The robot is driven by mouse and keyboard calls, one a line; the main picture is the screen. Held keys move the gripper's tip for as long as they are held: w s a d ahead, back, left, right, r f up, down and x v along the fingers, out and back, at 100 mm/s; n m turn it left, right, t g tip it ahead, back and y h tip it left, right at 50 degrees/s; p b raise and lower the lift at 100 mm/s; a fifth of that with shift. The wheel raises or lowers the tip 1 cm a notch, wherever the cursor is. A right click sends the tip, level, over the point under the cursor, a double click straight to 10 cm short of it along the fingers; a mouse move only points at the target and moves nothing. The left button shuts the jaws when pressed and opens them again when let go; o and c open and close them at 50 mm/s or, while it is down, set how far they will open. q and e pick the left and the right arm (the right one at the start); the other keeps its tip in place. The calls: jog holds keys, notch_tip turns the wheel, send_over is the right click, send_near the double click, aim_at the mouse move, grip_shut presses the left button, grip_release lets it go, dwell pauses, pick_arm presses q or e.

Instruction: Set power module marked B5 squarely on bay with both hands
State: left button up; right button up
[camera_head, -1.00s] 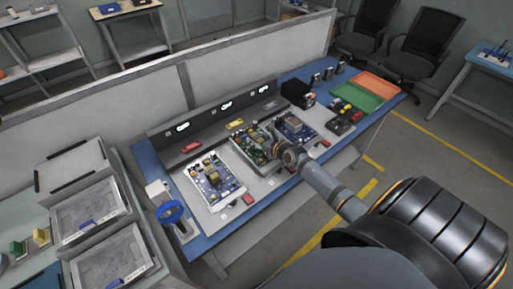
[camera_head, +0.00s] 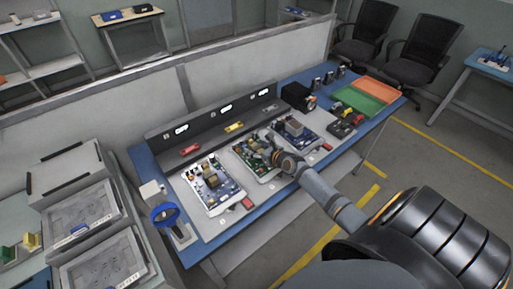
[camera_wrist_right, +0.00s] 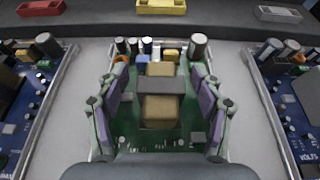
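Three open circuit-board modules lie in a row on the blue-edged bench: a blue one at left (camera_head: 210,184), a green one in the middle (camera_head: 248,160) and a blue one at right (camera_head: 298,134). I cannot read a B5 mark on any of them. My right gripper (camera_wrist_right: 161,108) is open over the green module, which also shows in the right wrist view (camera_wrist_right: 140,137). Its two fingers stand apart, either side of the module's tan-and-grey block (camera_wrist_right: 160,84). I cannot tell whether they touch the module. My left gripper is not in view.
A grey back panel (camera_head: 206,122) with lit displays runs behind the modules. Small red (camera_head: 190,150) and yellow (camera_head: 234,127) blocks sit along it. Green (camera_head: 358,101) and orange (camera_head: 376,88) trays and a black box (camera_head: 297,96) stand at the right. A blue ring stand (camera_head: 165,214) is at the left.

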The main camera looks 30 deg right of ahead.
jog(key=shift+s+r+p, duration=0.2)
jog(key=shift+r+p, duration=0.05)
jog(key=shift+p, duration=0.05)
jog(key=p+v, duration=0.5)
jog(key=v, duration=0.5)
jog(key=shift+s+r+p, duration=0.25)
jog(key=shift+p, duration=0.15)
jog(key=shift+s+r, duration=0.1)
jog(key=shift+s, duration=0.3)
